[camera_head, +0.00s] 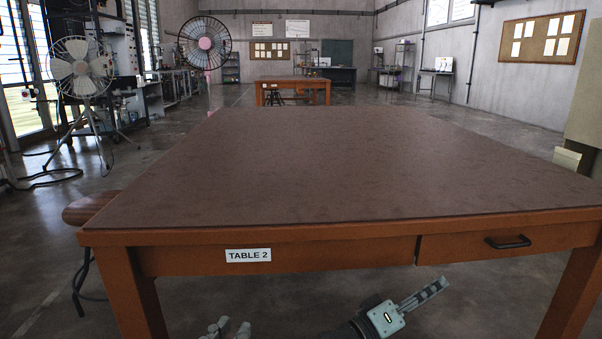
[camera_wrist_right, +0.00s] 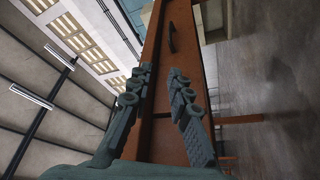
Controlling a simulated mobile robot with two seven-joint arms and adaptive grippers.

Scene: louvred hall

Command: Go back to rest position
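My right gripper (camera_head: 432,292) is low in front of the table, below its front edge, pointing up and right. In the right wrist view its two fingers (camera_wrist_right: 160,75) stand apart with nothing between them. My left gripper (camera_head: 232,329) shows only as fingertips at the bottom edge of the head view, left of the right one. The rest of it is cut off, and I cannot tell how far its fingers are apart. The brown table (camera_head: 330,165) marked TABLE 2 (camera_head: 248,255) stands ahead, and its top is bare.
The table's front has a drawer with a black handle (camera_head: 508,242). A rounded wooden seat (camera_head: 88,207) is at its left corner. Standing fans (camera_head: 80,70) are at the left. Another table (camera_head: 293,82) stands further back. Open floor (camera_head: 40,240) lies left of the table.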

